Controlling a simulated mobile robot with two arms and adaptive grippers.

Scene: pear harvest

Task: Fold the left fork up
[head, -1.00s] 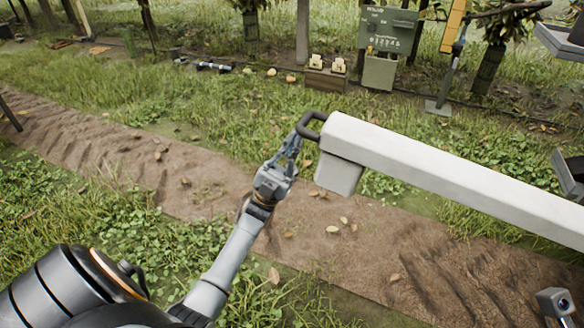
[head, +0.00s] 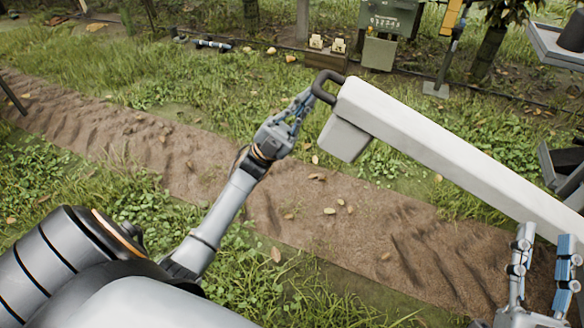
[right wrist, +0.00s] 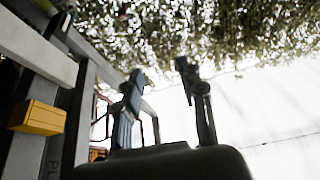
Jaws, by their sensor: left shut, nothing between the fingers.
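The left fork is a long white beam (head: 450,150) sloping from the right edge up to its free end near the middle of the head view. A dark loop handle (head: 327,84) sits on that end, and a pale block hangs under it. My left gripper (head: 305,100) is shut with its fingertips at the handle, with nothing seen clamped between them. Whether the fingers touch the loop is hard to tell. My right gripper (head: 543,262) is open and empty at the lower right, near the beam's lower part; its spread fingers also show in the right wrist view (right wrist: 158,85).
A dirt track (head: 390,235) with grass on both sides runs beneath the beam. A wooden crate (head: 325,61) and a green box (head: 379,53) stand behind, with tree trunks. A yellow block (right wrist: 38,117) on grey framework is left in the right wrist view.

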